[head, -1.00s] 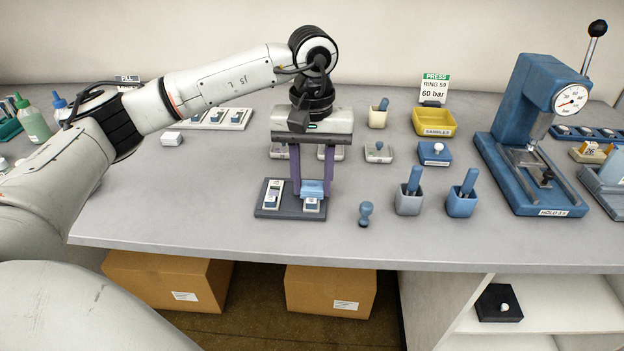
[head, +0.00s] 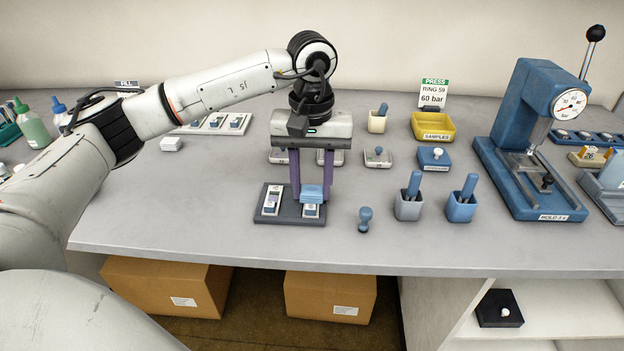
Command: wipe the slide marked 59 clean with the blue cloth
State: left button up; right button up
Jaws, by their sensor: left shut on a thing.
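My left gripper (head: 312,192) points down over a dark slide holder (head: 290,215) near the table's front edge. Its purple fingers are shut on the blue cloth (head: 312,191), a small folded light-blue pad. The cloth is at the right slide (head: 311,211) in the holder and hides its upper part. I cannot tell whether it touches the slide. A second slide (head: 271,203) lies uncovered in the left slot. The number marks on both slides are too small to read. My right gripper is not in view.
A blue-handled stamp (head: 365,219) stands right of the holder. Two cups with blue-handled tools, a grey one (head: 408,208) and a blue one (head: 461,209), stand farther right. A blue press (head: 530,150) stands beyond them. Small trays (head: 377,160) lie behind the gripper.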

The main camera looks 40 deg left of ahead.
pick_arm(q)
jog(key=shift+s+d, duration=0.15)
jog(key=shift+s, duration=0.15)
jog(key=shift+w, duration=0.1)
jog(key=shift+w+a, duration=0.6)
jog(key=shift+w, duration=0.25)
notch_tip(320, 180, up, 6)
jog(key=p, duration=0.4)
jog(key=shift+f, duration=0.1)
dwell(0.5)
jog(key=shift+s+d+f+b, duration=0.15)
jog(key=shift+f+b, duration=0.4)
jog(key=shift+f, duration=0.3)
jog(key=shift+s+d+f+b, duration=0.1)
jog(key=shift+s+f+b, duration=0.05)
jog(key=shift+f+b, duration=0.6)
jog(key=shift+s+d+f+b, duration=0.15)
jog(key=shift+f+b, duration=0.25)
jog(key=shift+f, duration=0.55)
